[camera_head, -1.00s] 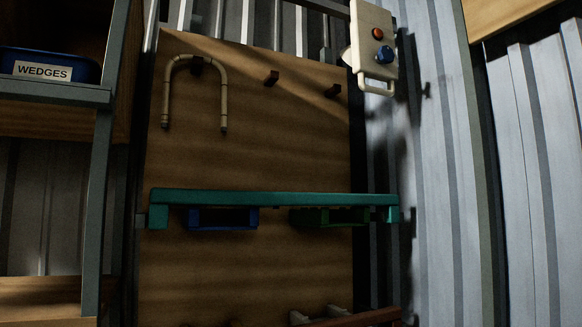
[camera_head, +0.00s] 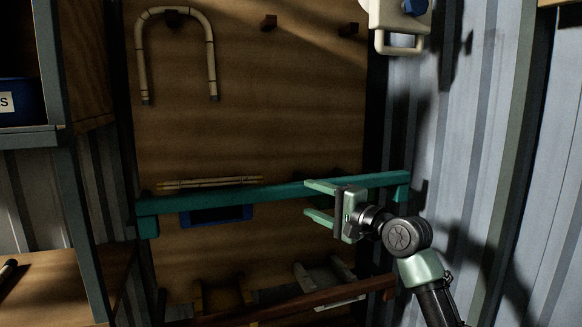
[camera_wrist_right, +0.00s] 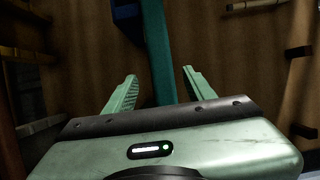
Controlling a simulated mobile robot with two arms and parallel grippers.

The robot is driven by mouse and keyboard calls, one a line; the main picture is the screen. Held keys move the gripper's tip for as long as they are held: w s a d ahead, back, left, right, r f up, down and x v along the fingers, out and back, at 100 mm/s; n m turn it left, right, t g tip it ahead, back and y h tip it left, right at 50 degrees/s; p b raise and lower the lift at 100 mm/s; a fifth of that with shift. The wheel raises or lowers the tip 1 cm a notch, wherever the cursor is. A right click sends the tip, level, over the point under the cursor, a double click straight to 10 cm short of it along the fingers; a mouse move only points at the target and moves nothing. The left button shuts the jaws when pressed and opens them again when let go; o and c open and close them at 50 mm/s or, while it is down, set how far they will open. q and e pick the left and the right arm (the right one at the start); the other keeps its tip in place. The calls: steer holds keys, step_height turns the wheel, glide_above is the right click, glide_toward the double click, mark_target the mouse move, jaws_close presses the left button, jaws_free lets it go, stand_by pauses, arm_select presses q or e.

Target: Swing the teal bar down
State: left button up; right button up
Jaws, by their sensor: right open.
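The teal bar (camera_head: 240,196) spans the opening in front of the wooden board, roughly level, with a short downturned end at each side. My right gripper (camera_head: 308,198) is open over the bar's right half, one finger above its line and one below. In the right wrist view the teal bar (camera_wrist_right: 158,50) runs between the spread fingers of my right gripper (camera_wrist_right: 160,73), with gaps to both. I cannot tell how deep it sits between them. The gripper hides part of the bar in the head view. My left gripper is not in view.
A bent rattan hoop (camera_head: 210,60) hangs on a peg of the board. A blue tray (camera_head: 220,215) with rattan sticks is behind the bar. A reddish-brown bar (camera_head: 300,304) crosses below. A white box with a handle (camera_head: 400,43) is on the right wall; shelves (camera_head: 60,137) stand left.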

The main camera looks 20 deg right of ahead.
mark_target(296, 192)
steer(key=shift+w+a+r, duration=0.1)
steer(key=shift+w+r, duration=0.15)
steer(key=p+x, duration=0.2)
steer(key=x, duration=0.4)
steer(key=shift+a, duration=0.2)
steer(key=shift+w+a+f+p, duration=0.1)
steer(key=shift+w+a+p, duration=0.15)
steer(key=shift+w, duration=0.3)
jaws_close()
steer(key=shift+f, duration=0.15)
stand_by(0.4)
